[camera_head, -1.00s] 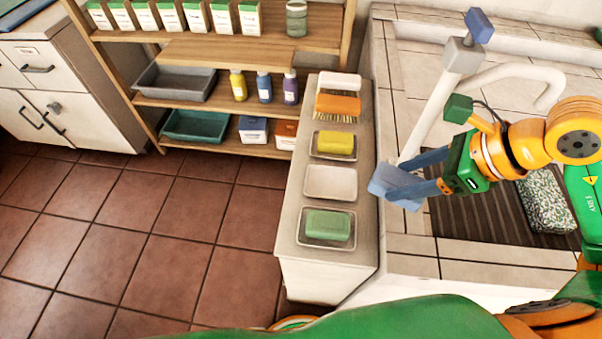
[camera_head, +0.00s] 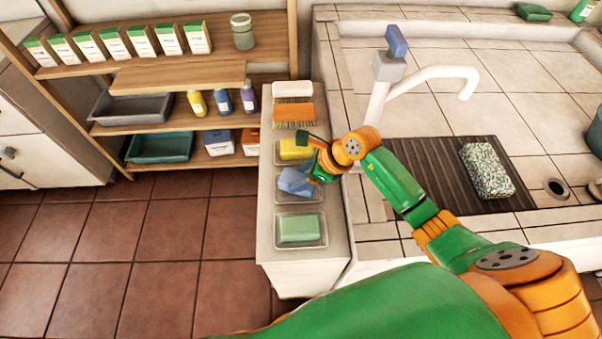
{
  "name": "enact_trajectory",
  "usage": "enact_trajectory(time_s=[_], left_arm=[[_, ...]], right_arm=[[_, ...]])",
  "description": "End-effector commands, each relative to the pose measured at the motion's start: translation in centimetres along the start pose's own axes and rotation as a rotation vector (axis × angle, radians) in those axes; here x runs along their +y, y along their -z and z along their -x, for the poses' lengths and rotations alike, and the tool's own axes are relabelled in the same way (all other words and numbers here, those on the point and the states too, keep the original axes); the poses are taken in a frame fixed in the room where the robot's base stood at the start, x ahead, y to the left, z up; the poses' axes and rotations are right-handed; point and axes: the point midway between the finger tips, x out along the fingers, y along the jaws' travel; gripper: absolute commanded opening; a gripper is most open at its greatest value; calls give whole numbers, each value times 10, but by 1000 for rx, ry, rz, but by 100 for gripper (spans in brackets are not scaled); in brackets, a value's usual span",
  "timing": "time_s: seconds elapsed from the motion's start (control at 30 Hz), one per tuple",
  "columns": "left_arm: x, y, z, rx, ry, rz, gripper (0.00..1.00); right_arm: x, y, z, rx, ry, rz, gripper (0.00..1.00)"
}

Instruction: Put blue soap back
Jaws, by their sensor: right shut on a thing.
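My right gripper (camera_head: 307,178) is shut on the blue soap (camera_head: 294,181). The yellow soap (camera_head: 293,150) lies in the dish behind, partly covered by my gripper. The green soap (camera_head: 298,228) lies in the nearest dish. My left gripper is not in view.
An orange brush (camera_head: 294,112) and a white block (camera_head: 292,89) are at the ledge's far end. The tap (camera_head: 378,98) and sink counter stand to the right, with a speckled sponge (camera_head: 487,170) on a ribbed mat. Wooden shelves (camera_head: 190,72) with bottles are at the left.

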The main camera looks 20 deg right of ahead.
Motion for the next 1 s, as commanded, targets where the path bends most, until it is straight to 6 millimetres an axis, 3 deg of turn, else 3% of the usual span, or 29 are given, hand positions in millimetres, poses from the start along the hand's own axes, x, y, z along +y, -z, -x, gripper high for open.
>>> enact_trajectory(time_s=[0.27, 0.3, 0.4, 0.67, 0.8, 1.0], left_arm=[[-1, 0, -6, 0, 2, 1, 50], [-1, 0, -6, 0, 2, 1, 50], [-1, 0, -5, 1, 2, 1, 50], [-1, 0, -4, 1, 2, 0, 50], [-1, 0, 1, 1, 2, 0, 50], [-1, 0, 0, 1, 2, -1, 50]], right_arm=[[0, 3, -4, -1, 1, 0, 0], [0, 3, -4, 0, 1, 0, 67], [0, 2, -3, 0, 0, -1, 94], [0, 2, -3, 0, 0, -1, 94], [-1, 0, 7, -1, 3, -1, 94], [-2, 1, 56, 1, 7, 2, 94]])
